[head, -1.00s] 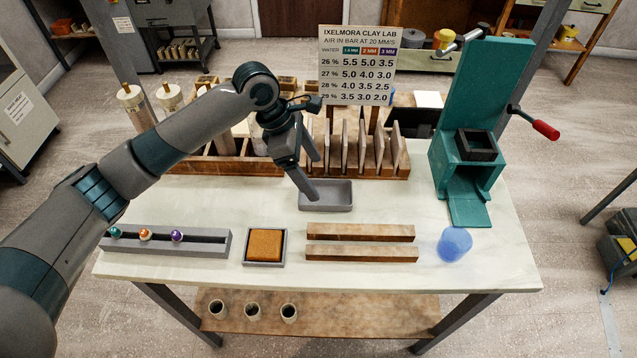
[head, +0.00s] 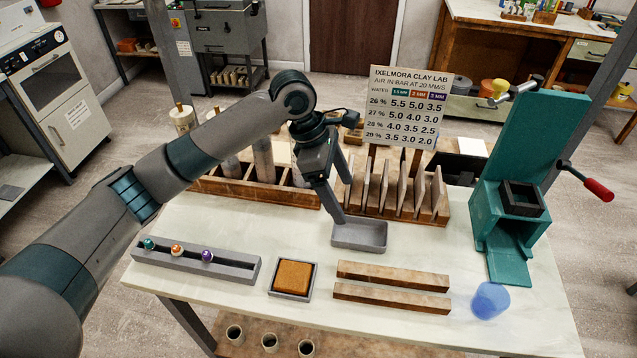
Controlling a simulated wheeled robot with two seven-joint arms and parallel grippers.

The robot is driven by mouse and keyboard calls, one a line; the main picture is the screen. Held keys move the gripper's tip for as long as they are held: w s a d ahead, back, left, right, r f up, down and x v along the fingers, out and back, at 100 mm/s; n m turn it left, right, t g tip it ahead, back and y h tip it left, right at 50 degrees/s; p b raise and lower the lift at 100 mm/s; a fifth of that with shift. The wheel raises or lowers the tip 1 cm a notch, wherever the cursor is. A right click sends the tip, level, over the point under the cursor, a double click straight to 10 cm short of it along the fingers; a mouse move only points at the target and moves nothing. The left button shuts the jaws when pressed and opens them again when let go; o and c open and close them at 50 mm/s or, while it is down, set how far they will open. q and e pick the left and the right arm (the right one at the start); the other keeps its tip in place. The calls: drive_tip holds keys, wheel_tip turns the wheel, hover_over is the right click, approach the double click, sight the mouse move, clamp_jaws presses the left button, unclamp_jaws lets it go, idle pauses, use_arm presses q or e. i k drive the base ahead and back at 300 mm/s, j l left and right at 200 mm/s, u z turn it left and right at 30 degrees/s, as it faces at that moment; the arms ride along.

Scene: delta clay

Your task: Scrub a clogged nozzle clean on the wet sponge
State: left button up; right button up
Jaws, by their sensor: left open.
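The orange-brown sponge (head: 293,276) sits in a small square grey tray (head: 273,291) near the table's front edge. Left of it, a grey rack (head: 232,266) holds a green nozzle (head: 148,244), an orange nozzle (head: 176,250) and a purple nozzle (head: 206,256). I cannot tell from here whether any is clogged. My left gripper (head: 341,200) is open, pointing down, with its fingers at the back left of an empty-looking grey dish (head: 360,246). Nothing shows between its fingers. It is behind and right of the sponge. My right gripper is out of view.
Two wooden bars (head: 392,274) lie right of the sponge, with a translucent blue object (head: 490,300) beyond them. A teal press (head: 510,215) stands at the right. A wooden rack of slabs (head: 395,190) and a sign (head: 408,105) stand behind the dish.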

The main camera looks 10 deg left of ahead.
sight(177, 251)
drive_tip(key=u, duration=1.35)
